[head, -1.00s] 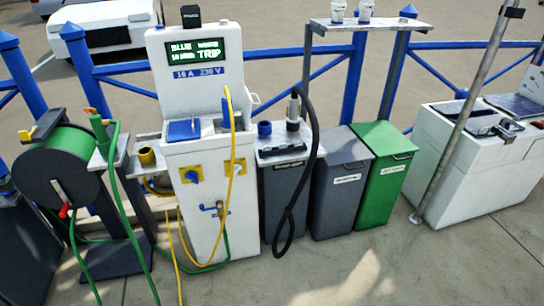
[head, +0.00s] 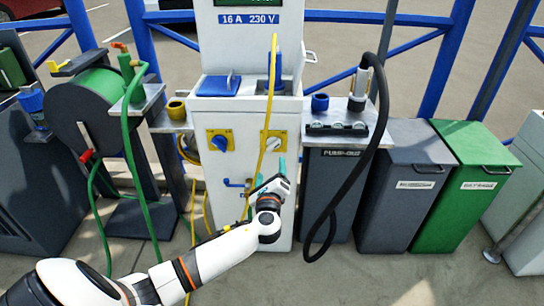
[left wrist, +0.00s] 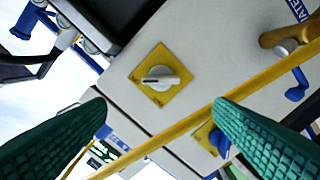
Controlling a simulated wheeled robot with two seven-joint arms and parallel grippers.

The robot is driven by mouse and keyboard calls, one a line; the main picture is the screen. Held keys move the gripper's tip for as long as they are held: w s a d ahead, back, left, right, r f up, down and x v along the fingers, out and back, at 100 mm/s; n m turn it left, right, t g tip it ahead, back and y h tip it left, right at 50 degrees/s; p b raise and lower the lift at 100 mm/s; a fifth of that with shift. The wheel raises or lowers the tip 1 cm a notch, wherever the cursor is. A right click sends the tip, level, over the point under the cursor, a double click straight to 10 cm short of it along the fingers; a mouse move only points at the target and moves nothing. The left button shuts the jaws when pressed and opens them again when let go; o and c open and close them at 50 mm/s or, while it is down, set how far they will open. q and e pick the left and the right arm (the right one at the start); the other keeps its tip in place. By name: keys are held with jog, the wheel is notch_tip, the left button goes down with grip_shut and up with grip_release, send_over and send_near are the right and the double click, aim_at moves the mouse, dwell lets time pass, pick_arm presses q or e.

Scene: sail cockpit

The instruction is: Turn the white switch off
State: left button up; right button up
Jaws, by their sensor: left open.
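The white switch (left wrist: 160,79) is a round knob with a bar handle on a square yellow plate, in plain view in the left wrist view. In the head view the white switch (head: 275,141) is on the right of the white pedestal's front, with a yellow cable hanging across its plate. My left gripper (head: 267,166) is open and empty, just below the switch in the head view. In the left wrist view its green fingers (left wrist: 160,108) are spread wide, apart from the knob. My right gripper is not in view.
A blue switch (head: 219,142) on a similar yellow plate sits left of the white one. The yellow cable (left wrist: 165,136) runs diagonally between the fingers in the left wrist view. A blue-handled tap (left wrist: 297,85) is close by. A black hose (head: 331,205) hangs to the right.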

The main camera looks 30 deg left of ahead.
aim_at(272, 148)
pick_arm(q)
jog(key=b+x, duration=0.2)
jog(key=x, duration=0.8)
jog(key=shift+w+f, duration=0.1)
jog(key=shift+w+a, duration=0.25)
jog(key=shift+w, duration=0.05)
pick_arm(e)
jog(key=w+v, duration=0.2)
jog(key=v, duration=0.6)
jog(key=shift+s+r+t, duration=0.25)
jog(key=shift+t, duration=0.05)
pick_arm(q)
jog(key=shift+c, duration=0.2)
jog(key=c, duration=0.9)
jog(key=shift+c, duration=0.2)
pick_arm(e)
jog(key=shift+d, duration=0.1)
